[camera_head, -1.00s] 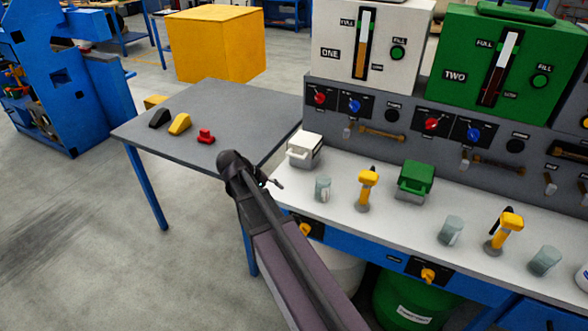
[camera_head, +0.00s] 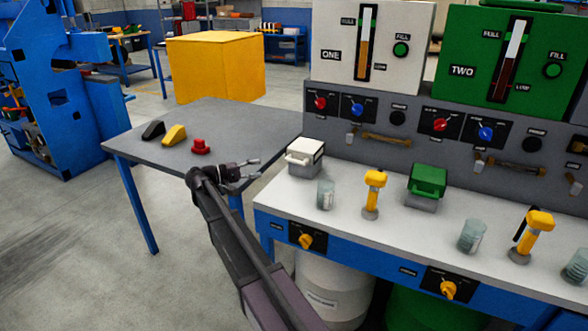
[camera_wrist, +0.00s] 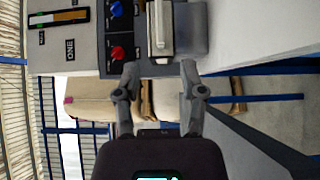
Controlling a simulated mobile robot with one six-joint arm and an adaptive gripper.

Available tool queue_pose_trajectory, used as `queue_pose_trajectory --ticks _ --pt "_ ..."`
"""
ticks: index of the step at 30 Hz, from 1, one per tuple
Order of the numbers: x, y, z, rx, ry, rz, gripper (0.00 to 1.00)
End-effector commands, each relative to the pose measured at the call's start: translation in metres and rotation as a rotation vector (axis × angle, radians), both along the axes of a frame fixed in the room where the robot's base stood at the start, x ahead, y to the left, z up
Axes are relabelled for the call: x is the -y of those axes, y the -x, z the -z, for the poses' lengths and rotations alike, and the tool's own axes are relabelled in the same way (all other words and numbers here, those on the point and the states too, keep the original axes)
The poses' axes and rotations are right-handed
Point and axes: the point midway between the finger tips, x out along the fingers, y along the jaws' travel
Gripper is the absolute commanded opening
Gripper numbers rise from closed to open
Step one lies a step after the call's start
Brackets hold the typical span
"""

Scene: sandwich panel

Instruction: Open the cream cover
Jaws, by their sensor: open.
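The cream cover (camera_head: 306,151) is a small box lid with a handle on its left side, closed at the left end of the white bench. In the wrist view the cream cover (camera_wrist: 160,28) shows sideways at the top middle, just beyond the fingertips. My gripper (camera_head: 254,168) is left of the cover and apart from it, off the bench's end, with its fingers pointing right toward it. In the wrist view my gripper (camera_wrist: 160,68) is open, with nothing between its fingers.
A clear cup (camera_head: 325,195), a yellow-headed tool (camera_head: 373,194) and a green cover (camera_head: 428,180) stand along the bench (camera_head: 385,226). The panel (camera_head: 322,133) with knobs rises behind. A grey table (camera_head: 232,124) holding red, yellow and black pieces is at left.

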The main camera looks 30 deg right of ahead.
Motion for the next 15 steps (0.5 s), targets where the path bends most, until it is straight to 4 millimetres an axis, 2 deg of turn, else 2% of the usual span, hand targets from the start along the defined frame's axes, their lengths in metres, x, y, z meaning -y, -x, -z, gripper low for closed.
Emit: queue_pose_trajectory --ticks 15 --pt "0.0043 0.0009 -0.0003 0.0 0.0 0.0 0.53"
